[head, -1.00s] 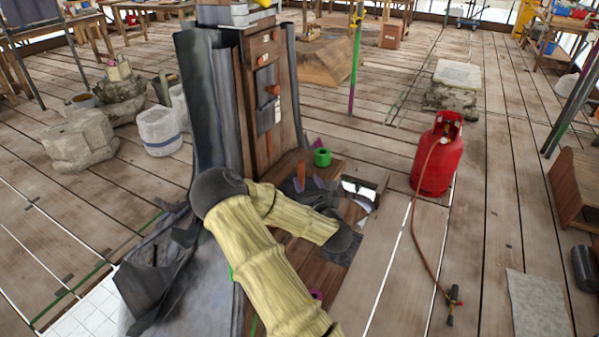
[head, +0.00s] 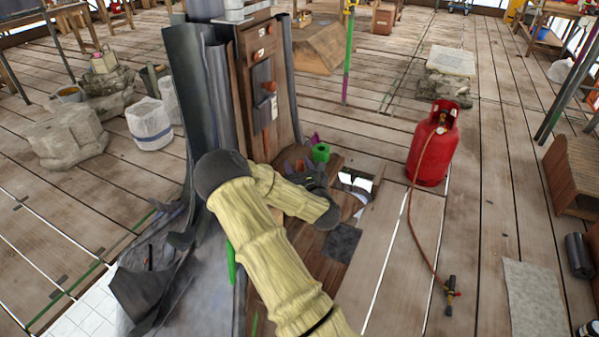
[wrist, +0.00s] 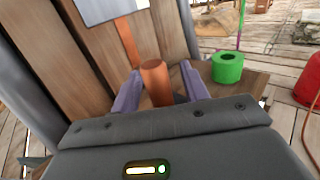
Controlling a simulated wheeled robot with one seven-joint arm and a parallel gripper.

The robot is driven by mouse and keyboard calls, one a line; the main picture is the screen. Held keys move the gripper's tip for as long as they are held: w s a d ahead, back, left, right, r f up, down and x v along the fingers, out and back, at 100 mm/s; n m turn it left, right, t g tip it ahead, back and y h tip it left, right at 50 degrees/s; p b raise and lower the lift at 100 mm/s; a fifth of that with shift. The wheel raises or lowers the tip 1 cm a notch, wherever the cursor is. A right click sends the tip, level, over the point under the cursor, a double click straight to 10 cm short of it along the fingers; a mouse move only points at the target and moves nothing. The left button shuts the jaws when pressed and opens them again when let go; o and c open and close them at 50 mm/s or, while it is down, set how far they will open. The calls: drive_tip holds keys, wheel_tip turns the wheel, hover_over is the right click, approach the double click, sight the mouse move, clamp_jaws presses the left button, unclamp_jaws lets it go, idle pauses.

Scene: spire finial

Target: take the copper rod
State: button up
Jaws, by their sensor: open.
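The copper rod (wrist: 154,80) is an orange-brown upright cylinder in the wrist view, in front of the wooden boards. My gripper (wrist: 161,72) is open, with one purple finger on each side of the rod. A gap shows between the rod and each finger, and the rod's lower end is hidden behind the gripper body. In the head view my gripper (head: 304,168) is low beside the foot of the wooden post (head: 258,95). I cannot make out the rod clearly there.
A green ring (head: 320,152) stands right of my gripper, and it also shows in the wrist view (wrist: 228,67). A red gas cylinder (head: 433,145) with a hose stands farther right. Grey sheet metal (head: 195,90) flanks the post.

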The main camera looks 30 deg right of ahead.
drive_tip(key=shift+w, duration=0.25)
drive_tip(key=shift+s+r, duration=0.1)
drive_tip(key=shift+s, duration=0.3)
drive_tip(key=shift+w, duration=0.1)
clamp_jaws()
wheel_tip(320, 180, up, 10)
drive_tip(key=shift+p, duration=0.3)
drive_tip(key=shift+w, duration=0.1)
idle(0.4)
